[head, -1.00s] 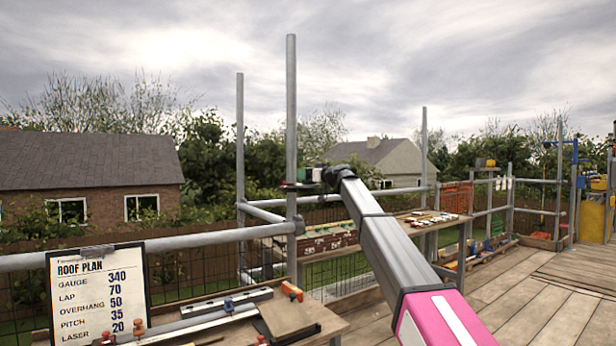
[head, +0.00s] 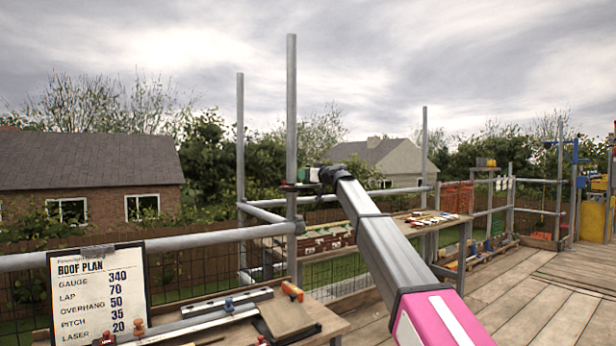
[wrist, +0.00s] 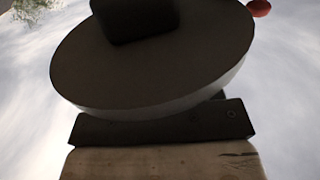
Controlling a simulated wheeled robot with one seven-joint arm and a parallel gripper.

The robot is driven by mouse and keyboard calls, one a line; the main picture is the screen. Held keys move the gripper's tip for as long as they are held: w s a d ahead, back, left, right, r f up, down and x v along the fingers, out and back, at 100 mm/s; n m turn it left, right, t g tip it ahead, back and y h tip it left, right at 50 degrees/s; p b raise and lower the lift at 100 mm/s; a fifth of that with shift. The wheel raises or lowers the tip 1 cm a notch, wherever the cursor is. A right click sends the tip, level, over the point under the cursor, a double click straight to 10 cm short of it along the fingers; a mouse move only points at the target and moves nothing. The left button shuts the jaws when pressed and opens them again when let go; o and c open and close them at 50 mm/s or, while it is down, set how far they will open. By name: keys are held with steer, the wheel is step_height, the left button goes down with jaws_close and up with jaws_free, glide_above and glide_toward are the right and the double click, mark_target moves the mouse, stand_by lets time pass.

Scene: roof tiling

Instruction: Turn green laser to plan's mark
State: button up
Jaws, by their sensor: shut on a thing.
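The green laser (head: 303,175) is small in the head view, at the tall scaffold pole, partly hidden by my gripper. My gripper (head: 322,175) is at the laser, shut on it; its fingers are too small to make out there. The wrist view is filled by a dark round disc (wrist: 150,65) with a black block (wrist: 135,18) against it and a dark bar (wrist: 160,122) below. I cannot read any scale or the laser's setting. The roof plan (head: 98,295) on a clipboard at lower left reads LASER 20.
A scaffold pole (head: 291,110) and rail (head: 190,241) stand close to my arm. A near bench (head: 345,325) holds a level and tools. A farther bench (head: 430,228) carries small items. Plank decking (head: 540,290) lies clear at right.

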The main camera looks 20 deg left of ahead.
steer(key=shift+m+t+h, duration=2.4)
steer(key=shift+t+h, duration=0.1)
steer(key=shift+t, duration=0.3)
steer(key=shift+m+t+h, duration=0.8)
steer(key=shift+m+h, duration=0.3)
steer(key=shift+h, duration=0.4)
steer(key=shift+f, duration=0.1)
steer(key=o, duration=0.9)
steer(key=shift+s, duration=0.1)
steer(key=v, duration=1)
steer(key=shift+s+d, duration=0.2)
steer(key=shift+s, duration=0.15)
